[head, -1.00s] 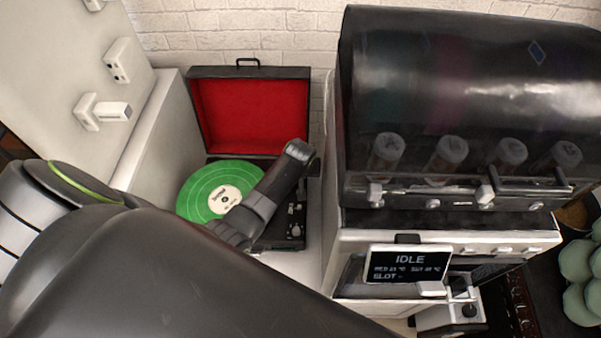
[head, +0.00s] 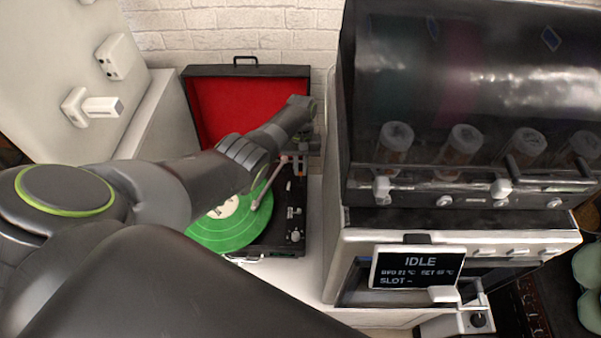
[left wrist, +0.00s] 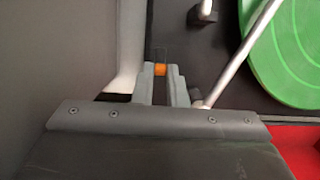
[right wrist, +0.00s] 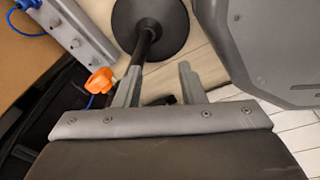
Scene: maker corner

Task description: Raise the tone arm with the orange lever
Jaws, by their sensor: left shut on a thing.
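The record player (head: 272,240) has a black deck, a green record (head: 222,241) and an open red-lined lid (head: 235,105). The silver tone arm (head: 267,187) reaches over the record; whether its tip touches the record cannot be told. It also shows in the left wrist view (left wrist: 236,60). My left gripper (head: 301,165) is at the deck's back right, beside the tone arm's base. In the left wrist view its fingers are closed around the small orange lever (left wrist: 160,69). The lever is hidden in the head view. My right gripper (right wrist: 158,78) is open, away from the player.
A large machine with a dark hood (head: 450,90) and an IDLE screen (head: 417,267) stands close on the right. A white panel with wall fittings is at the left. The right wrist view shows a black round-based stand (right wrist: 150,25) and an orange knob (right wrist: 101,80) near the fingers.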

